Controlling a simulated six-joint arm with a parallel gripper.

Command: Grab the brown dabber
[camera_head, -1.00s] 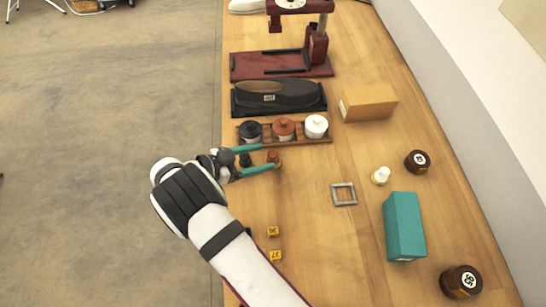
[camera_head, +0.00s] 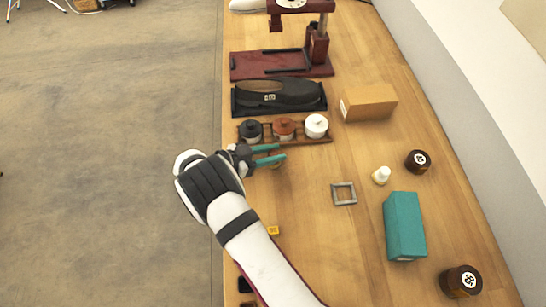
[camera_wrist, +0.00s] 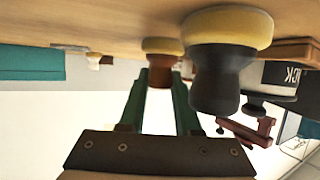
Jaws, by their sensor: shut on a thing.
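The brown dabber (camera_wrist: 160,68), with a pale yellow pad, sits between the two teal fingers of my gripper (camera_wrist: 160,92) in the wrist view, which shows the table along the top. My gripper is shut on it. Its pad is at or close to the table; I cannot tell whether they touch. In the head view, my gripper (camera_head: 270,155) lies just in front of the jar rack, and its fingers mostly hide the dabber. A larger-looking black dabber (camera_wrist: 220,62) stands beside the brown one in the wrist view. In the head view my gripper hides it.
A wooden rack (camera_head: 300,141) holds black, brown and white jars close behind my gripper. A shoe (camera_head: 278,93) on a black tray is farther back. A grey square frame (camera_head: 344,194), a teal box (camera_head: 404,226) and a yellow cube (camera_head: 273,230) lie nearer. The table's left edge is close.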

